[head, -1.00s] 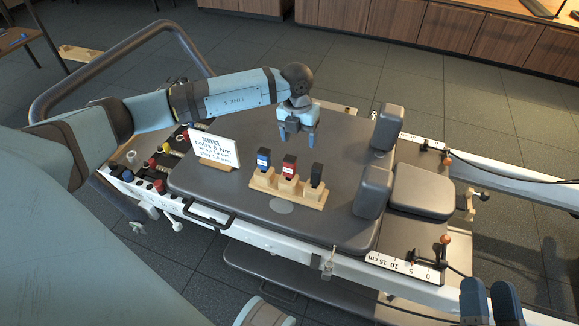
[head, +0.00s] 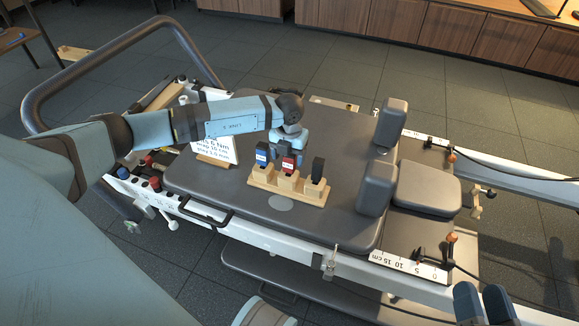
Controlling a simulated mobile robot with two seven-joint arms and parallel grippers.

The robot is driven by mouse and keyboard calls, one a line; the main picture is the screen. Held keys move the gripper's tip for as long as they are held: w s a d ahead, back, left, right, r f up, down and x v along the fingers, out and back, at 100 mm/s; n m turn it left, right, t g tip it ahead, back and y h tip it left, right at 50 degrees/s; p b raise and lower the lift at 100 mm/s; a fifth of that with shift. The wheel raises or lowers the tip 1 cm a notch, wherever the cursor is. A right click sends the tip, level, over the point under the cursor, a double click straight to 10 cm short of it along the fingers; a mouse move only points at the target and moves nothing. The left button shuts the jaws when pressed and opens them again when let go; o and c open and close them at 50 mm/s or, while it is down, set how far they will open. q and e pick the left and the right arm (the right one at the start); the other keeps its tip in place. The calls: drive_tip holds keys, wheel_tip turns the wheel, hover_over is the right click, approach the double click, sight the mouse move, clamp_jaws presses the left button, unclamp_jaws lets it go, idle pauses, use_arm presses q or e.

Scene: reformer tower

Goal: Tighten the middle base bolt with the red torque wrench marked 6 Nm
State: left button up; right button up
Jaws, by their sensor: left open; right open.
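Three torque wrenches stand upright in a wooden holder (head: 285,189) on the dark padded carriage: a blue one (head: 262,154), a red one (head: 289,163) in the middle and a black one (head: 317,170). The labels are too small to read. My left gripper (head: 288,156) is open, pointing down right at the red wrench's top; I cannot tell whether its fingers are around it or just behind it. My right gripper (head: 483,302) is open at the bottom right edge, far from the holder. I cannot make out the middle base bolt.
A white service sign (head: 214,151) on a wooden foot stands left of the holder, partly behind my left arm. Two upright shoulder pads (head: 376,188) and a headrest (head: 428,188) stand to the right. Coloured knobs (head: 154,183) line the left end. The carriage's front is clear.

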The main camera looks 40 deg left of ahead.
use_arm(q)
drive_tip(key=shift+f, duration=0.75)
use_arm(e)
drive_tip(key=shift+f+g, duration=0.3)
drive_tip(key=shift+f, duration=0.15)
use_arm(q)
drive_tip(key=c, duration=1.1)
drive_tip(key=shift+r+p, duration=3)
drive_tip(key=shift+r, duration=7.1)
use_arm(e)
drive_tip(key=shift+m+t+h, duration=0.3)
drive_tip(key=shift+t+h, duration=0.1)
drive_tip(key=shift+t, duration=0.4)
drive_tip(key=shift+d+r, duration=0.2)
drive_tip(key=shift+r, duration=0.55)
drive_tip(key=shift+d+r, duration=0.25)
drive_tip(key=shift+r, duration=0.45)
drive_tip(key=shift+d+r, duration=0.2)
drive_tip(key=shift+r, duration=0.55)
